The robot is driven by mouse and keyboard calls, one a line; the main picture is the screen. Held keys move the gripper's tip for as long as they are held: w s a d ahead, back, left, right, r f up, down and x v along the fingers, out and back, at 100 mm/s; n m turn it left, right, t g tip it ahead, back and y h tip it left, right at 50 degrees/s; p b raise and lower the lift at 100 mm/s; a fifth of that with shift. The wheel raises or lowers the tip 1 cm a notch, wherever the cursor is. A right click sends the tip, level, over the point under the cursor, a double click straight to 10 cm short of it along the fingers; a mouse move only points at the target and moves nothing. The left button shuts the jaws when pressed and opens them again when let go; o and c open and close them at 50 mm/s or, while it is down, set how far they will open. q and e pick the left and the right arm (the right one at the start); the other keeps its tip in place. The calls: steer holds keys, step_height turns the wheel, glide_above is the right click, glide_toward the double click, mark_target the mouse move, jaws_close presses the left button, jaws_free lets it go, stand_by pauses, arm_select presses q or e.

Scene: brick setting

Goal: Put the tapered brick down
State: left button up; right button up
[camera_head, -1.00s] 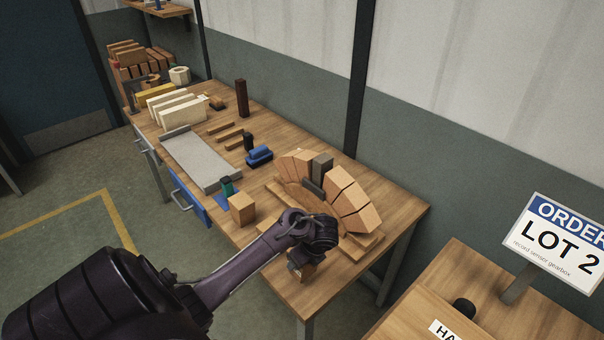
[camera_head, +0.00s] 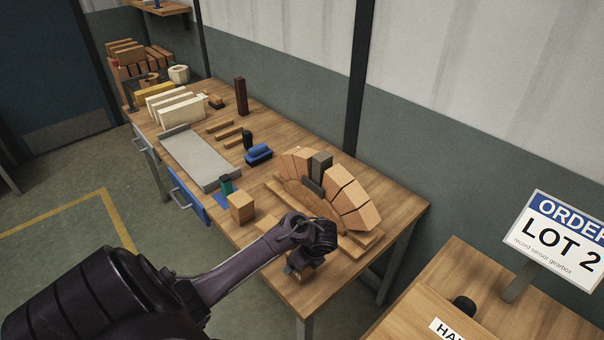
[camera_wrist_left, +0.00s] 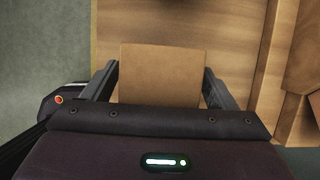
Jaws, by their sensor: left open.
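The tan tapered brick (camera_wrist_left: 163,75) sits between the fingers of my left gripper (camera_wrist_left: 160,82) in the wrist view. The gripper is open, with a finger on each side of the brick. In the head view my left gripper (camera_head: 299,266) is low at the front edge of the workbench, and it hides most of the brick (camera_head: 291,272). Whether the fingers touch the brick's sides is hard to tell. My right gripper is out of view.
A brick arch (camera_head: 350,203) with a dark grey block (camera_head: 320,166) at its top stands beyond the gripper on the workbench (camera_head: 385,245). A loose tan brick (camera_head: 241,208) stands to the left. A grey tray (camera_head: 200,160) and blue object (camera_head: 258,154) are farther back.

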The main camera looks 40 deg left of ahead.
arm_select(q)
steer(key=shift+r, duration=0.2)
steer(key=p+v, duration=0.1)
steer(key=v, duration=1.1)
steer(key=shift+p, duration=0.3)
